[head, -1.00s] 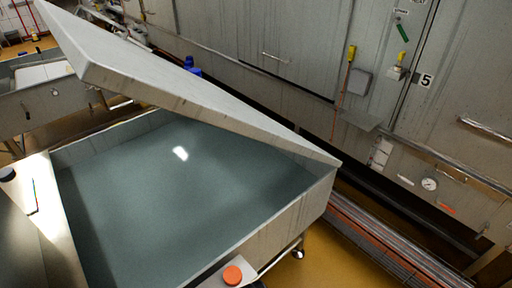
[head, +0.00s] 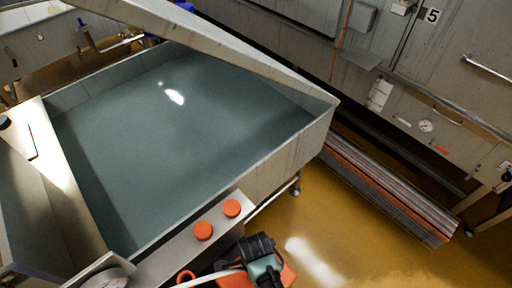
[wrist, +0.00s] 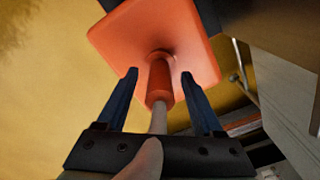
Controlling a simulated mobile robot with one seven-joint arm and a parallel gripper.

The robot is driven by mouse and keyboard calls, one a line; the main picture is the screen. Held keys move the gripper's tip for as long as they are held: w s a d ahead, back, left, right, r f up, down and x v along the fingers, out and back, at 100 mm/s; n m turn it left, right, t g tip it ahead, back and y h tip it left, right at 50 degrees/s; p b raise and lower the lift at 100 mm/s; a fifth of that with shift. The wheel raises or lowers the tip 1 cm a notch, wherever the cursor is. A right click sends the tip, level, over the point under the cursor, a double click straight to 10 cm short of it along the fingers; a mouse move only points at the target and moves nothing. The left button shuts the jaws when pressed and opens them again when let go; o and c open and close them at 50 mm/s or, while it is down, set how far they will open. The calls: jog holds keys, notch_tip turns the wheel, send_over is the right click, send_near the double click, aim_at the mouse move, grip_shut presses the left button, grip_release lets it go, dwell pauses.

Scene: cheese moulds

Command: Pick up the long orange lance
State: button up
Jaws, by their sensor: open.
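In the wrist view, an orange shaft (wrist: 159,78) stands out from a square orange plate (wrist: 125,40), with a pale rod at its near end. I take this for the lance, but its full length is not visible. My gripper (wrist: 158,75) is open, with one blue finger on each side of the shaft and gaps between. In the head view, an orange plate (head: 232,281) shows at the bottom edge, partly covered by a black and green part. The pale rod (head: 205,276) runs left from it.
A large steel vat (head: 265,178) with bluish liquid and a slanted lid (head: 230,45) fills the left. Two orange knobs (head: 203,231) sit on its near ledge. Long grey and orange bars (head: 385,190) lie along the wall. Yellow floor (head: 350,250) is clear at lower right.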

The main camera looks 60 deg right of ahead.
jog(key=shift+f, duration=0.6)
grip_shut()
dwell(1.0)
